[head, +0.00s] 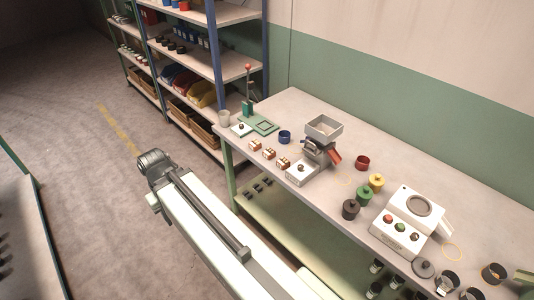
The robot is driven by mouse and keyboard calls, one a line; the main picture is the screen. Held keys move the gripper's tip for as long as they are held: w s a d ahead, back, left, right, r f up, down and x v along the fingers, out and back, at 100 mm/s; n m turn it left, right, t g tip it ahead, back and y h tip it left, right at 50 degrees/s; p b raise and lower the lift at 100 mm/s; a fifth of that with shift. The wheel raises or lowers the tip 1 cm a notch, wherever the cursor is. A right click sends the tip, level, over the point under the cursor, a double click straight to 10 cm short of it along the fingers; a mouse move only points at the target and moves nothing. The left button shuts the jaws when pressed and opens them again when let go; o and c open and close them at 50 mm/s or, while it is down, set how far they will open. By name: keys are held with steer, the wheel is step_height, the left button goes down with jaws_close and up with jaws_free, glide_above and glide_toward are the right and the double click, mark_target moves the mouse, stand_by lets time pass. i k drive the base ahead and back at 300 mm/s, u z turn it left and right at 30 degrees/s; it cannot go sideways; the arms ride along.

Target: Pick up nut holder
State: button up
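No object here is clearly marked as the nut holder, and I cannot tell which it is. A row of small brown-and-white holders (268,153) stands along the near edge of the workbench (300,107). Right of them is a grey hopper (323,128) with an open tray on top and a reddish chute. Yellow (376,182), green (364,196) and dark (350,209) lidded pots stand further right. A blue cup (285,137) and a red cup (362,162) are also on the bench. My arm extends left of the bench; I see no gripper fingers.
A green press (249,110) stands at the bench's far left end. A white machine (408,222) with coloured buttons is at right, with dark-banded containers near the right end. A tall shelf (185,65) stands behind at left. Open floor (70,150) lies left of my arm.

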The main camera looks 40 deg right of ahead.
mark_target(269, 154)
steer(key=i, duration=0.95)
